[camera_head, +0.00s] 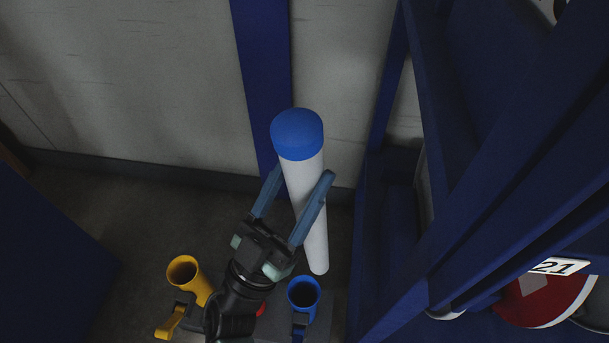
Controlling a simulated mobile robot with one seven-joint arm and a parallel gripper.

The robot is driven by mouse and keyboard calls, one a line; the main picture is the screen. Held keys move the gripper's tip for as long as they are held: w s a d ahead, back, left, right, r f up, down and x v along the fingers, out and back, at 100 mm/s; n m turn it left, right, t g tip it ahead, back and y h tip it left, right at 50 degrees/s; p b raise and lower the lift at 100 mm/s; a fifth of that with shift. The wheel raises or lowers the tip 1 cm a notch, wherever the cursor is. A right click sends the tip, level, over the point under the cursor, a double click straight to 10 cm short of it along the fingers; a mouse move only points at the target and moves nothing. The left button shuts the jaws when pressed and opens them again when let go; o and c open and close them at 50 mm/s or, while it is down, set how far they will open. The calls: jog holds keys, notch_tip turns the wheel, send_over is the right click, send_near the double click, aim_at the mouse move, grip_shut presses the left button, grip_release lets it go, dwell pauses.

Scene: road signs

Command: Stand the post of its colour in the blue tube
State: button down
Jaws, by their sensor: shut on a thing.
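A white post with a blue cap (297,135) is held in my gripper (297,184). The gripper's two blue-grey fingers are shut on the post's white shaft below the cap. The post is close to upright in the picture, with its lower end (317,262) just above and right of the blue tube in the picture. The blue tube (304,293) has an open, dark mouth facing up and looks empty. I cannot tell the height gap between post and tube. My wrist hides part of the area left of the blue tube.
A yellow tube (184,272) with an open mouth stands to the left. A bit of red (261,309) shows behind my wrist. A blue rack (440,200) rises close on the right, with a red and white sign (540,300) and a "21" plate (558,266). A pale wall stands behind.

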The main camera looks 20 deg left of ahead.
aim_at(309, 255)
jog(key=shift+f+b, duration=0.35)
jog(key=shift+f, duration=0.6)
jog(key=shift+r, duration=0.1)
jog(key=shift+p, duration=0.4)
jog(key=shift+s+f+g+p, duration=0.15)
jog(key=shift+f+g+p, duration=0.15)
jog(key=shift+g+p, duration=0.4)
notch_tip(309, 255, down, 24)
jog(key=b, duration=2.8)
jog(key=shift+f+b, duration=0.9)
jog(key=shift+b, duration=0.35)
jog(key=shift+c, duration=0.5)
grip_release()
